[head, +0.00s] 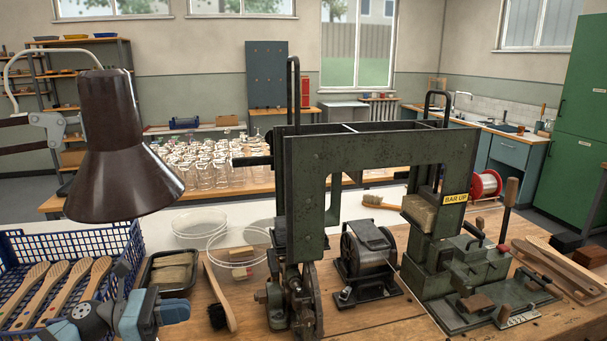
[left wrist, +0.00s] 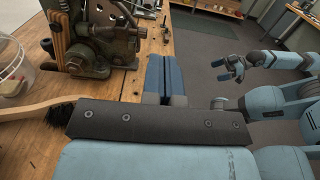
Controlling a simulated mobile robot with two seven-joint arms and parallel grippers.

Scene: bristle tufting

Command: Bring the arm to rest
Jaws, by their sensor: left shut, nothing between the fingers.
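My left gripper (head: 176,312) is at the lower left of the head view, over the front of the workbench near the blue crate and a wooden brush. In the left wrist view its blue fingers (left wrist: 165,78) lie together with nothing between them. They point past the bench edge, beside the machine's base. My right arm shows at the right of the left wrist view, over the grey floor. My right gripper (left wrist: 230,68) is small there, its two prongs apart and empty. The right arm is out of the head view.
A blue crate (head: 108,238) holds several brush handles. A dark tray (head: 168,270), clear bowls (head: 240,240) and a brush (head: 220,295) stand near my left gripper. A green press (head: 400,155) fills the bench middle. A lamp (head: 115,150) hangs above the crate.

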